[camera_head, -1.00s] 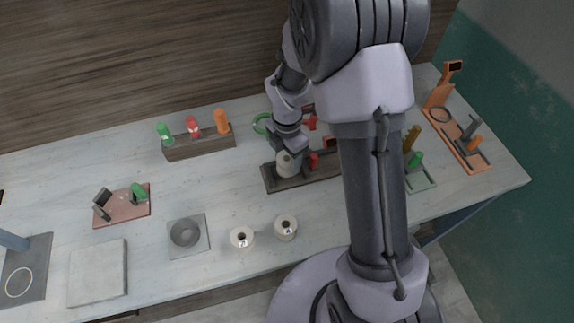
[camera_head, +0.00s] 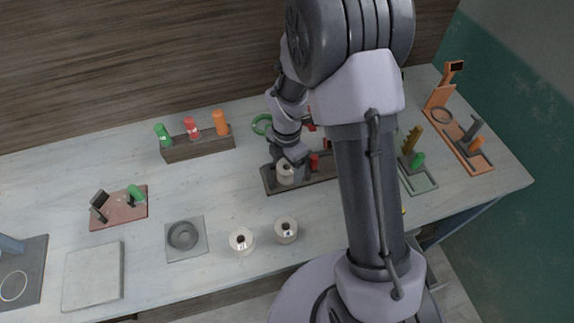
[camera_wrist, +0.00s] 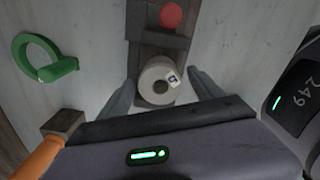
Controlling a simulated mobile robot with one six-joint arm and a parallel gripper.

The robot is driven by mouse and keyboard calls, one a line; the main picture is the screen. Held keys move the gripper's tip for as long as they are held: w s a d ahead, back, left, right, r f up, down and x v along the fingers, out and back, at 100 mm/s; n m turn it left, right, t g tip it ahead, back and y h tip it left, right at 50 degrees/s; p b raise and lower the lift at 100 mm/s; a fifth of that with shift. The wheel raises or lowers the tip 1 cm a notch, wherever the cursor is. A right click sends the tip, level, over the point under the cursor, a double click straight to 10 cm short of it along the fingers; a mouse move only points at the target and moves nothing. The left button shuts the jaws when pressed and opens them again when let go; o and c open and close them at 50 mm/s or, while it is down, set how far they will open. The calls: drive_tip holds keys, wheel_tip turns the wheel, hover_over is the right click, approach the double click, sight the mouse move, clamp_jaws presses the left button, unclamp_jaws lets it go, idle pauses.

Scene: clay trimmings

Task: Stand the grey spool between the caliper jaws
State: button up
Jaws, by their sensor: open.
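A pale grey spool (camera_head: 285,174) stands upright at the left end of the dark caliper base (camera_head: 270,183). In the wrist view the spool (camera_wrist: 149,77) shows its top hole and a small label. A dark cross block of the caliper (camera_wrist: 158,42) sits just beyond it, with a red round part (camera_wrist: 171,15) farther along. The near jaw is hidden, so I cannot tell if the spool is fully between both jaws. My gripper (camera_wrist: 161,92) is open, one finger on each side of the spool, with gaps visible. In the head view my gripper (camera_head: 290,160) is low over the spool.
Two more pale spools (camera_head: 241,241) (camera_head: 286,230) stand near the front edge. A grey dish plate (camera_head: 200,250) lies left. My arm hides part of the bench.

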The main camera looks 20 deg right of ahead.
drive_tip(key=s+a+r+m+t+p, duration=0.15)
drive_tip(key=r+m, duration=0.25)
drive_tip(key=r, duration=0.8)
drive_tip(key=s+r+m+t+p, duration=0.1)
drive_tip(key=s+r+m+p, duration=0.3)
drive_tip(key=r, duration=0.7)
drive_tip(key=s+a+r+m+t+y+b, duration=0.1)
drive_tip(key=s+r+m, duration=0.8)
drive_tip(key=m, duration=1)
drive_tip(key=s+a+t+y, duration=0.1)
drive_tip(key=s+t, duration=0.1)
drive_tip(key=s, duration=0.2)
drive_tip(key=shift+s+a, duration=0.2)
drive_tip(key=shift+s, duration=0.05)
